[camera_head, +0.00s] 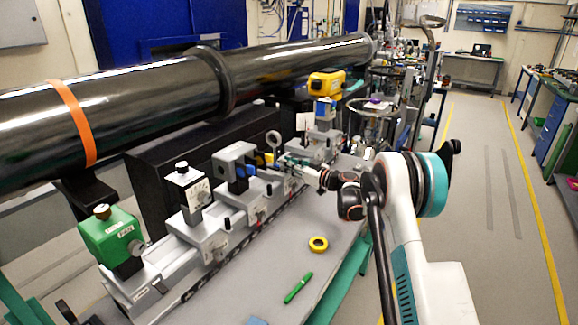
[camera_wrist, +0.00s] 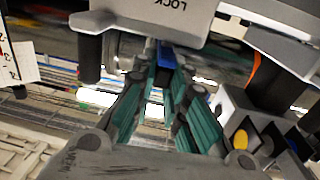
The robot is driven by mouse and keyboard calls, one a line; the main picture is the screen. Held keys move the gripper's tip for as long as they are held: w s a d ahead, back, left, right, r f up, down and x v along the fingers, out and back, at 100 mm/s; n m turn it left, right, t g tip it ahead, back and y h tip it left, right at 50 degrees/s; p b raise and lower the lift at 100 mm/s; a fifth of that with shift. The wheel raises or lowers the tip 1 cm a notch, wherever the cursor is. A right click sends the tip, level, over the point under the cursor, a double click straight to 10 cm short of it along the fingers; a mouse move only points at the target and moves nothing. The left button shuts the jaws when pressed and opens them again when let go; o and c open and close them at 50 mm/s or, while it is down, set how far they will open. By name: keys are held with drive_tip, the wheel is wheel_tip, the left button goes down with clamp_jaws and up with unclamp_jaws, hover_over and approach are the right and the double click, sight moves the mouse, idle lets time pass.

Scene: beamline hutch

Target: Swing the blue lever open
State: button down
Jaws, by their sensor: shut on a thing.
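In the wrist view, the blue lever (camera_wrist: 166,56) shows as a short upright blue piece below a grey housing (camera_wrist: 170,14) marked LOCK. My gripper (camera_wrist: 166,78) has its teal fingers closed around the lever, with the fingertips on either side of it. The fingers hide part of the lever. In the head view, my gripper (camera_head: 287,162) reaches left to the row of grey units on the bench. The grey housing (camera_head: 235,157) stands just left of it, with small blue parts at its side. The lever's exact outline is too small to tell there.
A long black tube (camera_head: 150,88) with an orange band runs behind the bench. A green box (camera_head: 111,238) and a yellow device (camera_head: 326,84) stand along the row. Open floor lies to the right.

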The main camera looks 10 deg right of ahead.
drive_tip(key=m+t+h, duration=0.1)
drive_tip(key=h, duration=0.1)
drive_tip(key=a+m+t+h, duration=0.1)
drive_tip(key=m+h, duration=0.1)
drive_tip(key=m+t+h+b, duration=0.1)
drive_tip(key=h, duration=0.1)
drive_tip(key=shift+s+a+m+t, duration=0.25)
drive_tip(key=shift+s+m+t, duration=0.05)
drive_tip(key=shift+s, duration=0.1)
drive_tip(key=shift+a+m+t+h, duration=0.15)
drive_tip(key=shift+m+t+h, duration=0.1)
drive_tip(key=shift+m+h, duration=0.65)
drive_tip(key=shift+a+m+t+h, duration=0.1)
drive_tip(key=shift+m+t+h, duration=0.3)
drive_tip(key=shift+h, duration=0.9)
drive_tip(key=shift+m+h+b, duration=0.3)
drive_tip(key=shift+m+h, duration=0.2)
drive_tip(key=shift+h, duration=0.1)
drive_tip(key=c, duration=1.6)
unclamp_jaws()
drive_tip(key=s, duration=1.2)
